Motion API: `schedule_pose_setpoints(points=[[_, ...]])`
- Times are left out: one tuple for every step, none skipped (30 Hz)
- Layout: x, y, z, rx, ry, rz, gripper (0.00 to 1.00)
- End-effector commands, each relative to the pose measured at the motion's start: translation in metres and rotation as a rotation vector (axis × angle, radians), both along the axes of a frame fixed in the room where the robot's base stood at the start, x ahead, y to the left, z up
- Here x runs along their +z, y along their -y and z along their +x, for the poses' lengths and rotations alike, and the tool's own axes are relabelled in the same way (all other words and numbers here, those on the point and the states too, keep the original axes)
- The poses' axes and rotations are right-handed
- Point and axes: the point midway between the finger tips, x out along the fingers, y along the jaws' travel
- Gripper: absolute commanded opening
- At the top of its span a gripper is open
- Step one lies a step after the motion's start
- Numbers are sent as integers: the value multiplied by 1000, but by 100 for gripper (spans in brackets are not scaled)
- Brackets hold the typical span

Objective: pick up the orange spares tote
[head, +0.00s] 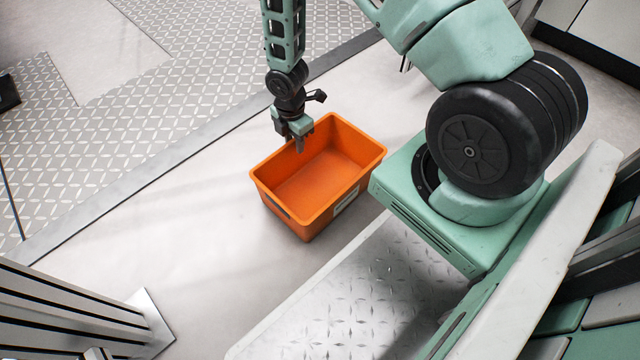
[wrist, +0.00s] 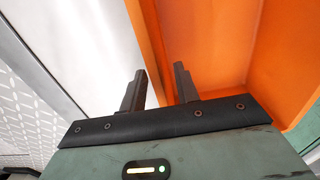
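The orange tote (head: 318,186) is an open box standing upright on the pale floor in the head view, in front of my base. Its inside looks empty, and it has a pale label on its right-facing side. My gripper (head: 298,140) points down at the tote's far left rim. In the wrist view, my gripper (wrist: 160,88) is open, with a gap between its two dark fingers. The tote's rim (wrist: 148,38) runs up from between the fingertips, with the orange inside to the right and pale floor to the left. I cannot tell how far below the rim the fingertips reach.
A metal post with a base plate (head: 146,318) stands at the lower left. A patterned floor strip (head: 130,120) lies beyond a grey edge at the upper left. Pale floor (head: 190,215) left of the tote is clear. My own base is close on the tote's right.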

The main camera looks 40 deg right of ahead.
Motion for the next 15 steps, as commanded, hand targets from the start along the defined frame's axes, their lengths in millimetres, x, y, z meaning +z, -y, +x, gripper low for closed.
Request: schedule_pose_setpoints(points=[[-13, 0, -2, 1, 0, -1, 31], [-18, 0, -1, 1, 0, -1, 31], [-23, 0, -1, 1, 0, -1, 31], [-25, 0, -1, 1, 0, -1, 31], [-27, 0, -1, 0, 0, -1, 31], [-29, 0, -1, 0, 0, -1, 31], [-29, 0, -1, 0, 1, -1, 31], [-29, 0, -1, 0, 1, -1, 31], [-28, 0, -1, 0, 1, -1, 31], [-27, 0, -1, 0, 1, -1, 31], [-27, 0, -1, 0, 1, -1, 31], [-27, 0, -1, 0, 1, -1, 31], [-27, 0, -1, 0, 1, -1, 31], [-27, 0, -1, 0, 1, -1, 26], [-27, 0, -1, 0, 1, -1, 14]])
